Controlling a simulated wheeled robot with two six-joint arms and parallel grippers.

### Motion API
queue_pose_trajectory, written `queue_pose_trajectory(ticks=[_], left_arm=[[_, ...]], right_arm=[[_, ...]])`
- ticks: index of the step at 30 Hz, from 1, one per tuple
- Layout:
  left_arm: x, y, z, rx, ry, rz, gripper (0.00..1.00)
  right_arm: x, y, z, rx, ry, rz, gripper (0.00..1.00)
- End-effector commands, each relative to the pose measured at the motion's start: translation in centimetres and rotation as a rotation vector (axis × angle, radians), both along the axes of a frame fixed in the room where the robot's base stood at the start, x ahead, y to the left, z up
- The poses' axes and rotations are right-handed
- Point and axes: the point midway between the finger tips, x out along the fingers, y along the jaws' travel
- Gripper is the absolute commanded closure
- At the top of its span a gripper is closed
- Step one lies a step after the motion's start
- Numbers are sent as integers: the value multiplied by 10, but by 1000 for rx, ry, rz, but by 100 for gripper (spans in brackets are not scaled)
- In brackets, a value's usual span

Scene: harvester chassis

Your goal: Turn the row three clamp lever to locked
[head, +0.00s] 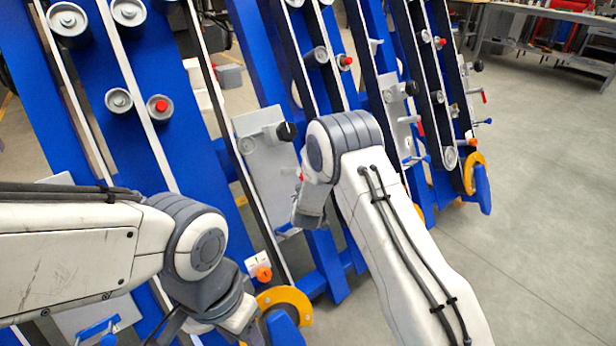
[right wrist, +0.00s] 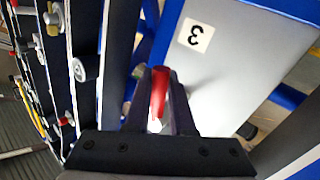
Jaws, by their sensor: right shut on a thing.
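The row three clamp lever has a red handle (right wrist: 159,92), seen in the right wrist view in front of a grey plate (right wrist: 228,85) marked with an upside-down 3. My right gripper (right wrist: 160,95) is shut on this red handle, with one dark finger on each side. In the head view my right gripper (head: 308,212) is beside a grey plate (head: 268,165) and mostly hidden by its own wrist. The lever's pivot is hidden. My left gripper (head: 240,325) is low at the bottom of the head view, and its fingertips are not clear.
Blue sloping rails (head: 250,45) carry rollers, black knobs (head: 287,131) and other red-tipped levers. An orange knob (head: 264,274) and a yellow curved guard (head: 285,298) are near my left gripper. Open floor (head: 540,190) lies to the right, with a workbench behind.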

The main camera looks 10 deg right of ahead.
Motion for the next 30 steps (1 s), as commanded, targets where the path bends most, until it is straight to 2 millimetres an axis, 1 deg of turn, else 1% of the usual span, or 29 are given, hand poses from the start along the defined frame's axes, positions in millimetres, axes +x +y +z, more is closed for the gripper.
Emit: queue_pose_trajectory(ticks=[1,9,15,28,29,30], left_arm=[[0,0,10,0,0,0,50],[0,0,25,0,0,0,50],[0,0,29,0,0,0,50],[0,0,29,0,0,0,50],[0,0,29,0,0,0,50],[0,0,29,0,0,0,50]], right_arm=[[-2,2,4,23,15,-14,100],[-5,8,1,120,66,-78,100],[-6,10,-1,151,81,-99,100],[-6,10,-2,158,86,-103,100],[-6,10,-2,158,86,-103,74],[-6,10,-2,159,87,-102,59]])
